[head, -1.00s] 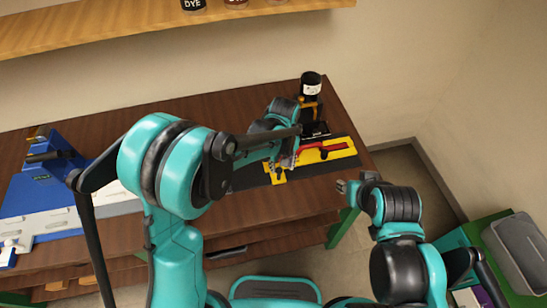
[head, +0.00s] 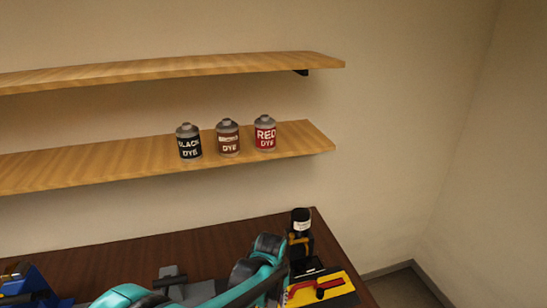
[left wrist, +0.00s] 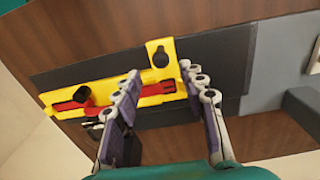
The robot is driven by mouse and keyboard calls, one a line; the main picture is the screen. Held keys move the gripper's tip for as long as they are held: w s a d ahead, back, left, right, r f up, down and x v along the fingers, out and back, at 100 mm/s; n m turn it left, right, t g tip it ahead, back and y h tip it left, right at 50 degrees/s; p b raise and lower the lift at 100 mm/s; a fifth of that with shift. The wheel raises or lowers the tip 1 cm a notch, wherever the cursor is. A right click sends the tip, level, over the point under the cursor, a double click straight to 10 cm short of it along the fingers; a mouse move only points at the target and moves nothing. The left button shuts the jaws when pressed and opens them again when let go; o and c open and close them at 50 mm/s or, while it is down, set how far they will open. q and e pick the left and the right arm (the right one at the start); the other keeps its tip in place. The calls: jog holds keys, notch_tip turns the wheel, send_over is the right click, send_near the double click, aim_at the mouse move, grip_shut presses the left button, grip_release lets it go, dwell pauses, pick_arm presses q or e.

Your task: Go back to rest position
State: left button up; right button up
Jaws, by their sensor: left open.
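My left gripper (left wrist: 160,72) is open, with nothing between its fingers, over the table in the left wrist view. Below it lie a yellow holder (left wrist: 188,148) and a red tool (left wrist: 72,104) on a dark mat (left wrist: 222,62). The holder (head: 336,296) and the red tool (head: 329,284) also show at the bottom right of the head view, beside my teal left arm. The left fingers partly cover the red tool in the wrist view. My right gripper is out of view.
The dark brown table (head: 130,256) runs along the wall. A black bottle (head: 301,221) with a white label stands at its back right. Black dye (head: 189,143), brown dye (head: 228,138) and red dye (head: 265,134) cans stand on the lower wooden shelf (head: 90,163). An upper shelf (head: 160,70) is bare.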

pick_arm(q)
jog(key=s+a+r+m+t+b, duration=0.3)
jog(key=s+a+t+b, duration=0.3)
jog(key=s+a, duration=0.8)
jog(key=a+b, duration=0.2)
jog(key=a, duration=0.1)
jog(key=shift+s+r+t, duration=0.25)
jog(key=shift+r+t, duration=0.1)
jog(key=shift+t, duration=0.05)
